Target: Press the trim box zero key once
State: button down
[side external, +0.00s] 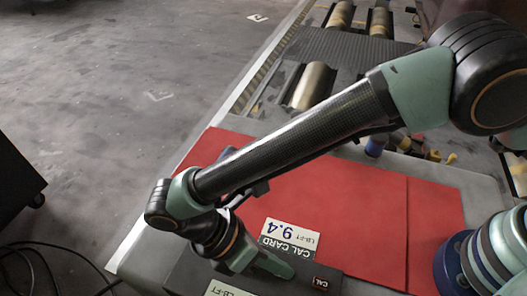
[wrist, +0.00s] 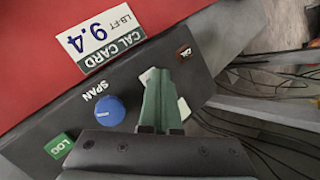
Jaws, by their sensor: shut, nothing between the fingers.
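The trim box (wrist: 118,78) is a dark grey box at the edge of a red mat. It carries a blue SPAN knob (wrist: 109,110), a green LOG key (wrist: 59,146) and a small dark CAL key (wrist: 184,52). No key marked zero can be read. A pale piece (wrist: 184,109) shows on both sides of my fingers, mostly hidden behind them. My gripper (wrist: 159,72) is shut and empty over the box, between the knob and the CAL key. In the side external view my gripper (side external: 278,266) is low over the box; contact cannot be told.
A white CAL CARD (side external: 290,236) reading 9.4 LB-FT lies on the red mat (side external: 350,205) beside the box. Metal rollers (side external: 311,86) stand farther back. Cables (wrist: 270,75) lie past the box's right edge in the wrist view.

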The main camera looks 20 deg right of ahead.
jog(key=shift+r, duration=0.8)
jog(key=shift+r, duration=2.5)
jog(key=w+d+r+m+t+y, duration=0.1)
jog(key=w+d+r+m+y, duration=0.2)
jog(key=w+d+r+m, duration=0.3)
jog(key=w+d+r+m+t+y, duration=0.1)
jog(key=w+d+r+m+y, duration=0.3)
jog(key=d, duration=0.5)
jog(key=d+r+m+t, duration=0.3)
jog(key=d+m+t, duration=0.4)
jog(key=d, duration=1.2)
jog(key=m, duration=0.3)
jog(key=shift+w+r, duration=0.2)
jog(key=shift+w, duration=0.05)
